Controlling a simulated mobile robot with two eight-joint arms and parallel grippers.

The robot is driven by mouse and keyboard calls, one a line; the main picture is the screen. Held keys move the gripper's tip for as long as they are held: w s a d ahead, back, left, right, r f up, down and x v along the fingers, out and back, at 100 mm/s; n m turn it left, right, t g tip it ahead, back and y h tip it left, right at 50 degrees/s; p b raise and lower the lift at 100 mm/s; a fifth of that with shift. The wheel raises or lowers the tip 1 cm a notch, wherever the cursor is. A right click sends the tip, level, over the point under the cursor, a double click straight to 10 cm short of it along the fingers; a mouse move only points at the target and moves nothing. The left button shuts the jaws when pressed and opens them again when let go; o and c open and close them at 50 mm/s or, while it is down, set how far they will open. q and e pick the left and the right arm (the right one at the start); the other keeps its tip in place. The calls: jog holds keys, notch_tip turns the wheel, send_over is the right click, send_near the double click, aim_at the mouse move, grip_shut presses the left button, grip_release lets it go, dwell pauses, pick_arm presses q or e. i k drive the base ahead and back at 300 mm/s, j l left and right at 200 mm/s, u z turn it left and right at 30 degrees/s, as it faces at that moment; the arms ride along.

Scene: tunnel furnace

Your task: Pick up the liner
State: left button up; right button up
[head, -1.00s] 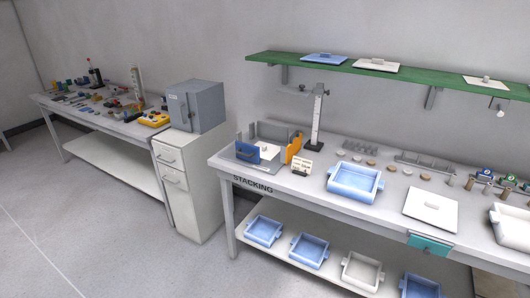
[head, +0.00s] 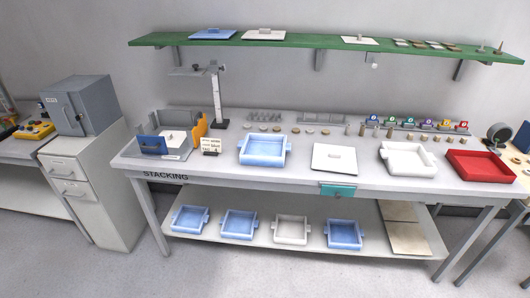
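No thing in the head view can be told for sure as the liner. Flat beige sheets (head: 407,238) lie on the right part of the lower shelf under the stacking bench. A white flat lid-like plate with a small handle (head: 334,158) lies on the bench top. A blue tray (head: 264,150), a white tray (head: 407,159) and a red tray (head: 481,166) stand on the same top. Neither of my grippers is in view.
The stacking bench (head: 225,172) has a teal front piece (head: 338,190). Its lower shelf (head: 262,236) holds several blue and white trays. A green wall shelf (head: 300,42) carries plates. A grey box oven (head: 80,105) stands on a cabinet at left. Open floor lies in front.

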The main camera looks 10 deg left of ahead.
aim_at(174, 139)
jog(key=i+j, duration=0.2)
jog(key=j, duration=0.15)
jog(key=i+j+z, duration=0.1)
jog(key=i+j, duration=0.25)
jog(key=j, duration=0.3)
jog(key=i+j+z, duration=0.15)
jog(key=j, duration=0.2)
jog(key=i+j, duration=0.25)
jog(key=j, duration=0.15)
jog(key=i+j+z, duration=0.1)
jog(key=j, duration=0.25)
